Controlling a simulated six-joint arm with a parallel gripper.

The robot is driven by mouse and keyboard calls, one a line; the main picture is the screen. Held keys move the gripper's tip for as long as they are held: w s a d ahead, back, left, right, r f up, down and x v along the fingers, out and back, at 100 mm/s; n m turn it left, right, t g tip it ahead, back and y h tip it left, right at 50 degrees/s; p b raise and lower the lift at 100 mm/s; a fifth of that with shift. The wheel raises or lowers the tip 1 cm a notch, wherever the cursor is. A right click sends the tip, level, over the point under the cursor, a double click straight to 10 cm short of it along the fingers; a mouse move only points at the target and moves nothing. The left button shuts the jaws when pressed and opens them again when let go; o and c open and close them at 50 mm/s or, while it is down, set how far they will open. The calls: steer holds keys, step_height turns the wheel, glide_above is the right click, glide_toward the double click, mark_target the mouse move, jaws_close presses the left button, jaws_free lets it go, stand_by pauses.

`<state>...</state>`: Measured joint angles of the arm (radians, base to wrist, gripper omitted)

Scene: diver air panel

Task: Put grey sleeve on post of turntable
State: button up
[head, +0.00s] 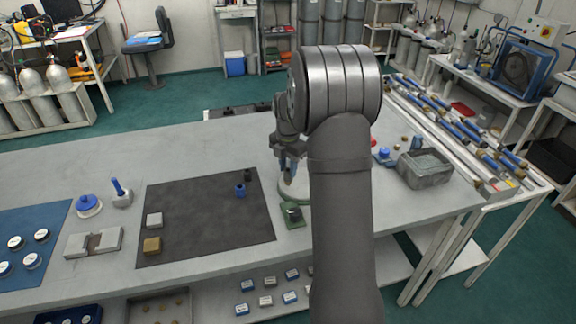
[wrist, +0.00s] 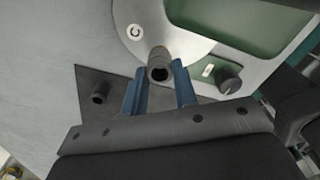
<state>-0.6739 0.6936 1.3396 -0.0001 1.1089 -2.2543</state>
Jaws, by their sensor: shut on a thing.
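My gripper (wrist: 160,66) is shut on the grey sleeve (wrist: 159,70), a short dark grey tube with its open end towards the wrist camera. The blue fingers stand on either side of it. In the wrist view the sleeve lies in front of the near edge of the pale round turntable (wrist: 195,40). The turntable also shows in the head view (head: 288,190), partly behind my arm, with my gripper (head: 290,160) over it. No post can be made out. I cannot tell whether the sleeve is around it or only above it.
A green base with a black knob (wrist: 229,79) adjoins the turntable. A dark mat (head: 205,220) at left carries a blue piece (head: 240,190), a dark piece (head: 248,174) and two blocks. A grey tub (head: 425,168) stands at right.

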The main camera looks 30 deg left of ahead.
steer(key=shift+f, duration=0.3)
stand_by(0.4)
steer(key=o, duration=1.4)
step_height(320, 180, up, 8)
steer(key=shift+f, duration=0.2)
stand_by(0.3)
steer(key=shift+f, duration=3.75)
